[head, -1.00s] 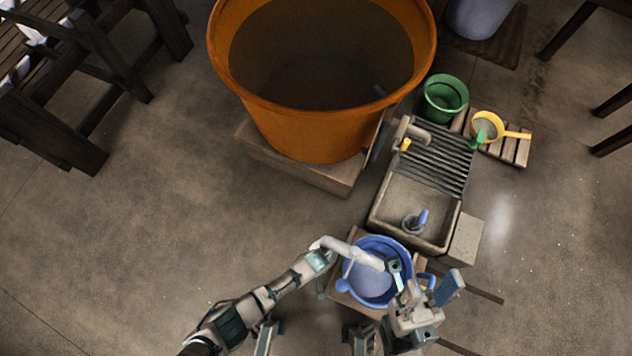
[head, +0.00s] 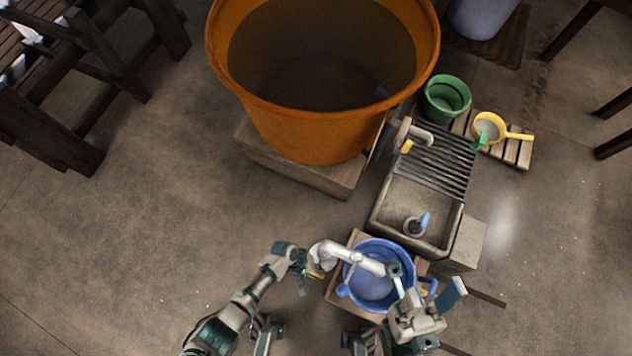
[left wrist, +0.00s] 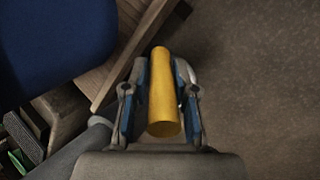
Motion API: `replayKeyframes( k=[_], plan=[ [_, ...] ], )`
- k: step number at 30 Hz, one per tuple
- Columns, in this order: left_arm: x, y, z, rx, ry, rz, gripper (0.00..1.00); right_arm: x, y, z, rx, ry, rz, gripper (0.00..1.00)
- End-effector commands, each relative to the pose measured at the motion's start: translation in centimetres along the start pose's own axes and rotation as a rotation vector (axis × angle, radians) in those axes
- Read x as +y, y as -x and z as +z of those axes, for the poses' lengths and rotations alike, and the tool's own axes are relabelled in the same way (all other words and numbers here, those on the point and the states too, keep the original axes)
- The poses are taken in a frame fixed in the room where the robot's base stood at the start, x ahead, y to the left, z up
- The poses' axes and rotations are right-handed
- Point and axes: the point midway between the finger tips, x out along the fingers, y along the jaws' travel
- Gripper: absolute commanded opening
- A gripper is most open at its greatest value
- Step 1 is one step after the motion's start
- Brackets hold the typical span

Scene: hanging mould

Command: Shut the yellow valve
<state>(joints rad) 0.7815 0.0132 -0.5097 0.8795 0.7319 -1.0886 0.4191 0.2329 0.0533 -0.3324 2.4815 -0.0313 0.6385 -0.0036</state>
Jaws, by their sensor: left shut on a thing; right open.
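My left gripper (head: 306,276) is at the left end of a pale bent pipe (head: 345,257) that reaches over the blue tub (head: 350,297). It is shut on a yellow handle (head: 317,275), the yellow valve as far as I can tell. In the left wrist view the yellow handle (left wrist: 163,95) is a cylinder between the two blue-padded fingers (left wrist: 160,105). How it joins the pipe is hidden. My right gripper (head: 427,283) is open and empty by the tub's right side. Another small yellow handle (head: 407,146) is on the tap (head: 413,130) beside the orange vat.
The large orange vat (head: 290,125) stands on a block at the back. A stone sink (head: 388,222) with a ribbed board is behind the blue tub. A green bucket (head: 436,112) and yellow pan (head: 505,135) are further back.

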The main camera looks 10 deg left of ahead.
Motion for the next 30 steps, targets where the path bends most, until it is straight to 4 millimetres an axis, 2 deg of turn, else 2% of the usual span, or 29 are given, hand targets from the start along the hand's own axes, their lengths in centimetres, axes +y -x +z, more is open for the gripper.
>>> replayKeyframes(
  k=[9, 22, 23, 25, 30],
  plan=[
    [-0.31, 0.02, -0.24, -0.046, 0.003, 0.073, 0.00, -0.03, -0.55, -0.08, 0.033, 0.000, -0.003, 0.47],
    [-0.33, 0.15, -0.36, -0.048, 0.003, 0.078, 0.00, -0.03, -0.77, -0.35, 0.044, 0.001, -0.005, 0.47],
    [-0.34, 0.15, -0.36, -0.048, 0.003, 0.078, 0.34, -0.03, -0.74, -0.31, 0.043, 0.001, -0.005, 0.47],
    [-0.32, 0.15, -0.35, -0.048, 0.003, 0.078, 0.52, -0.03, -0.68, -0.22, 0.040, 0.001, -0.006, 0.47],
    [-0.22, 0.10, -0.22, -0.051, 0.002, 0.079, 0.52, -0.04, -0.55, 0.04, 0.033, 0.001, -0.007, 0.47]
  ],
)
